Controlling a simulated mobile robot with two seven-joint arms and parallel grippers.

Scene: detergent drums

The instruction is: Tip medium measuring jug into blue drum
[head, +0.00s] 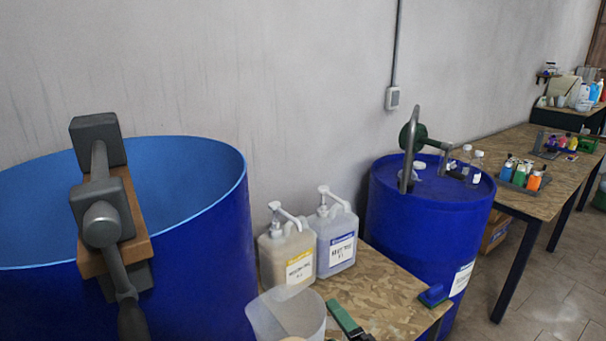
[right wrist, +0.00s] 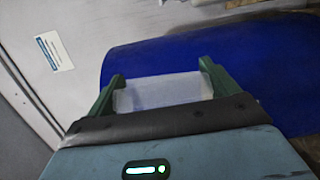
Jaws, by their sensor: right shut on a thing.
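The open blue drum (head: 205,285) stands at the left of the head view, its pale inner wall showing. A translucent whitish measuring jug (head: 285,312) is at the bottom middle, just right of this drum and in front of the table; its lower part is cut off. My right gripper (right wrist: 162,74) has green fingers and is shut on the jug, whose pale wall (right wrist: 160,93) shows between them. One green finger appears right of the jug in the head view. A blue drum surface (right wrist: 220,55) lies beyond the fingers. My left gripper is not in view.
A grey device on a wooden block (head: 131,215) is at the open drum's near rim. Two pump bottles (head: 286,257) (head: 336,238) stand on a patterned table (head: 385,305). A closed blue drum (head: 412,225) with a pump stands behind; a workbench (head: 510,140) is at right.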

